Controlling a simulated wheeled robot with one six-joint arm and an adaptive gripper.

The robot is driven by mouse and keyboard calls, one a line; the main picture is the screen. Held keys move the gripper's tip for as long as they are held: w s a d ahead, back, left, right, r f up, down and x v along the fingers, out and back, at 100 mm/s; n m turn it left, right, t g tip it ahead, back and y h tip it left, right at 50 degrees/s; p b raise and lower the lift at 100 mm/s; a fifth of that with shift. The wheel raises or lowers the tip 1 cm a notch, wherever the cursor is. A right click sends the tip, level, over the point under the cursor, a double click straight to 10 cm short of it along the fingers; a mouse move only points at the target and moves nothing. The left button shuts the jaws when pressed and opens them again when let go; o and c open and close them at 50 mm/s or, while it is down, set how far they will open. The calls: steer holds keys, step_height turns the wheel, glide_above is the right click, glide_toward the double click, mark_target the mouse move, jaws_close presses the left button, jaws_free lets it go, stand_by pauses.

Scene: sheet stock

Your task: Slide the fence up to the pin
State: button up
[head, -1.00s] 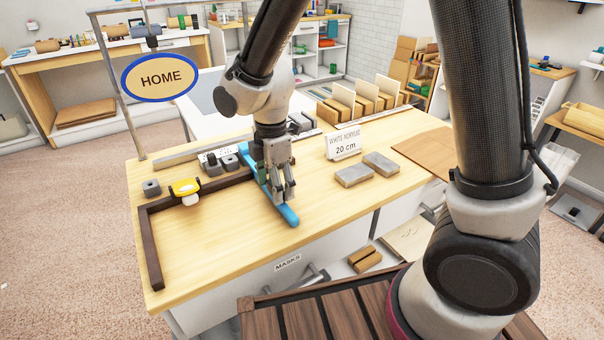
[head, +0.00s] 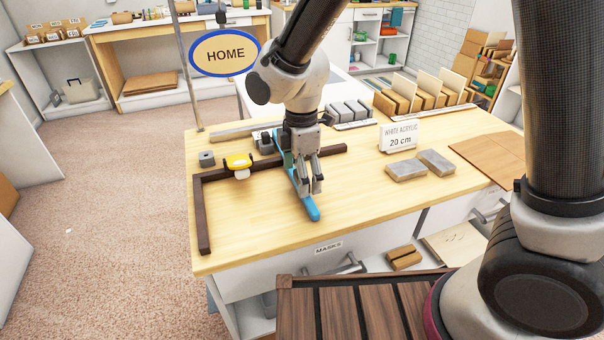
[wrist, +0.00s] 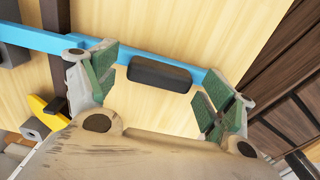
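The fence is a blue bar (head: 309,206) lying front to back across a dark brown rail (head: 202,215) on the wooden bench. In the wrist view the blue bar (wrist: 140,58) has a black grip block (wrist: 160,76). My gripper (head: 316,188) is down at the bar. Its green-padded fingers (wrist: 165,88) stand apart, one toward each end of the block, with small gaps visible. A yellow piece with a white lower part (head: 238,165) sits on the rail, left of the fence and apart from it. I cannot make out a pin for certain.
Two grey slabs (head: 436,162) and a "WHITE ACRYLIC 20 cm" sign (head: 398,138) are to the right. A blue-rimmed HOME sign (head: 225,54) hangs behind. The bench (head: 255,225) is bare inside the rail's corner.

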step_height(320, 180, up, 12)
stand_by(0.6)
